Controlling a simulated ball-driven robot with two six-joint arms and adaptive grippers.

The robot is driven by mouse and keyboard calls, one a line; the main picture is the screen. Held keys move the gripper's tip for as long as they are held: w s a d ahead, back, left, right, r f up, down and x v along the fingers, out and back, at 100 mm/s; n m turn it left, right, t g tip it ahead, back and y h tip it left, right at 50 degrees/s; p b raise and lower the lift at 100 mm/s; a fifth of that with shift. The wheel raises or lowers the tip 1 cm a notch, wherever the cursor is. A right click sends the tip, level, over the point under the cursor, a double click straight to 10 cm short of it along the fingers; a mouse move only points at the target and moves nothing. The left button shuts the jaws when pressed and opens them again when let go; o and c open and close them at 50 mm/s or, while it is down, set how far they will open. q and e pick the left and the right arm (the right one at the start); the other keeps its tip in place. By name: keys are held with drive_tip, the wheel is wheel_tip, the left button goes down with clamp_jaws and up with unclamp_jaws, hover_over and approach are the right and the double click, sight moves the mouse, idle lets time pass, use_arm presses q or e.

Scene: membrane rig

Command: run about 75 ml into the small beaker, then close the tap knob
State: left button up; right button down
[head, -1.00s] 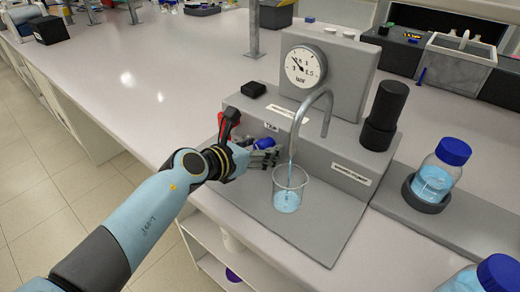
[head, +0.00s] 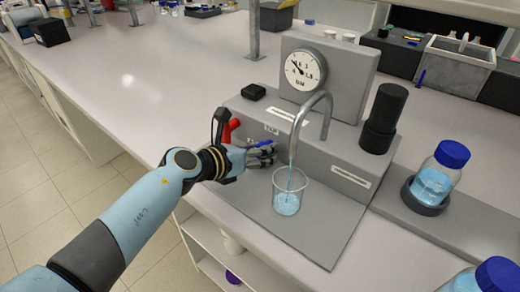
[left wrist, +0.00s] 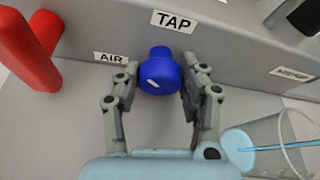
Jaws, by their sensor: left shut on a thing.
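My left gripper (head: 262,153) is shut on the blue tap knob (left wrist: 158,72), which sits between its two fingers below the TAP label (left wrist: 174,20); the gripper also shows in the left wrist view (left wrist: 157,88). In the head view the fingers partly hide the knob. The small clear beaker (head: 302,186) stands upright on the grey plate under the curved metal spout (head: 326,105). A thin stream of pale blue liquid runs from the spout into it. Liquid fills its lower part; I cannot read a volume mark. My right gripper is not in view.
A red lever (left wrist: 28,55) by the AIR label is close left of the gripper. The rig carries a pressure gauge (head: 303,69) and a black cylinder (head: 383,118). Blue-capped bottles (head: 434,180) stand at the right. The grey plate (head: 320,232) is clear in front of the beaker.

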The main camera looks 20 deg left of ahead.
use_arm(q)
drive_tip(key=shift+a+n+h, duration=0.1)
drive_tip(key=shift+n+h, duration=0.5)
drive_tip(key=shift+n, duration=0.4)
drive_tip(key=o, duration=1.2)
drive_tip(key=v, duration=1.2)
drive_tip(key=shift+w, duration=0.1)
